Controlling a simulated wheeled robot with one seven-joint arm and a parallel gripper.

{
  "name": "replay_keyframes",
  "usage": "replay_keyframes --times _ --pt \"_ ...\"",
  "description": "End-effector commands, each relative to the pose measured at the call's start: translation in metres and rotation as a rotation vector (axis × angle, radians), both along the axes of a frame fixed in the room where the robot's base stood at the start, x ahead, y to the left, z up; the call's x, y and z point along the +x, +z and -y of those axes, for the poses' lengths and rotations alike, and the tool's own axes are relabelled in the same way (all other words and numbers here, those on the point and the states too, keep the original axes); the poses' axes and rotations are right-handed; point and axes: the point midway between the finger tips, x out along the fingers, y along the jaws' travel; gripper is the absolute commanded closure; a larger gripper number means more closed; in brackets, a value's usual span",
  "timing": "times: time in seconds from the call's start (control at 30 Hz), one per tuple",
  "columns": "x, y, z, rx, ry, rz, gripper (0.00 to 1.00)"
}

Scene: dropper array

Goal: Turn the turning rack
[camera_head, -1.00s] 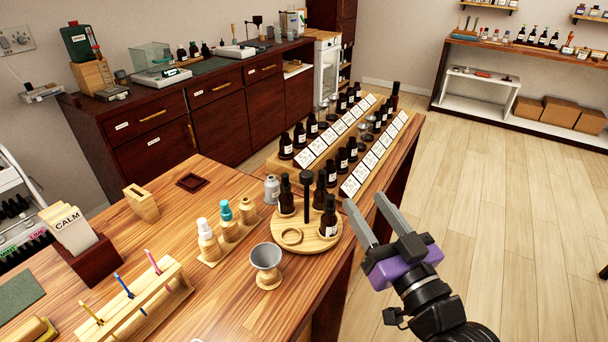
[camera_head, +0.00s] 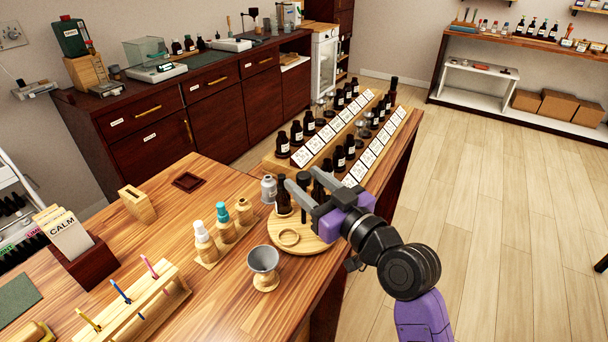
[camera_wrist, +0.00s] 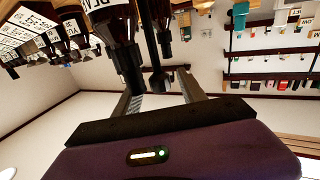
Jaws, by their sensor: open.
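The turning rack (camera_head: 285,246) is a round light-wood tray near the table's right edge in the head view. It has a dark central post with a round knob (camera_head: 303,178), dark bottles such as one at its left (camera_head: 283,195), and a wooden ring (camera_head: 289,238) at its front. My gripper (camera_head: 294,192) is open above the rack, its two grey fingers pointing left by the post; its body hides the rack's right side. In the wrist view the picture looks upside down, and the fingers (camera_wrist: 165,98) show near the post (camera_wrist: 158,80) and a dark bottle (camera_wrist: 128,65). Contact is unclear.
A grey metal cup on a wooden stand (camera_head: 264,266) stands close to the rack's front left. Rows of dark bottles with cards (camera_head: 340,130) stand behind.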

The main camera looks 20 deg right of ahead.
Motion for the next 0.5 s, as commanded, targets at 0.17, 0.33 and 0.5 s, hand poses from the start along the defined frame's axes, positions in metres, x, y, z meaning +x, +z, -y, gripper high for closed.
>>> replay_keyframes --times 0.17,0.33,0.5 --pt "0.0121 0.0003 -0.0032 0.000 0.000 0.000 0.52" --pt "0.0136 -0.0003 -0.0036 -0.001 0.000 0.000 0.52" --pt "0.0135 -0.0002 -0.0035 0.000 0.000 0.000 0.64"
